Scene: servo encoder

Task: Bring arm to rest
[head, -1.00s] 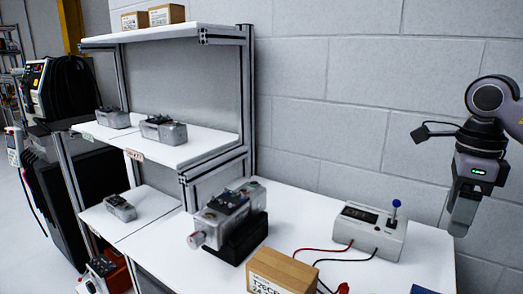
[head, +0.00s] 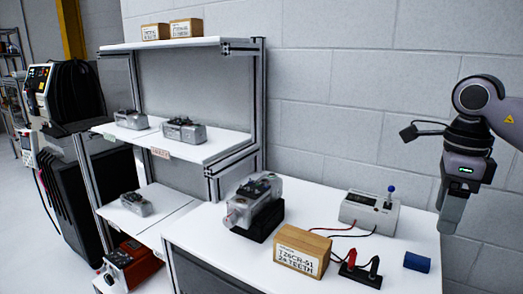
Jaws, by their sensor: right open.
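My right gripper (head: 449,222) hangs at the right of the head view, pointing down, above and beside the right end of the white workbench (head: 215,250). It is empty and touches nothing that I can see. Its fingers are seen nearly side-on, so the gap between them hardly shows. My left gripper is not in view. A grey servo unit (head: 252,198) sits in a black cradle (head: 262,226) on the bench. A white tester box (head: 372,212) with a blue-knobbed lever stands at the back of the bench, left of my right gripper.
A shelf rack (head: 225,150) at left holds several servo units. A grey wall stands behind. The air around my right gripper looks free.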

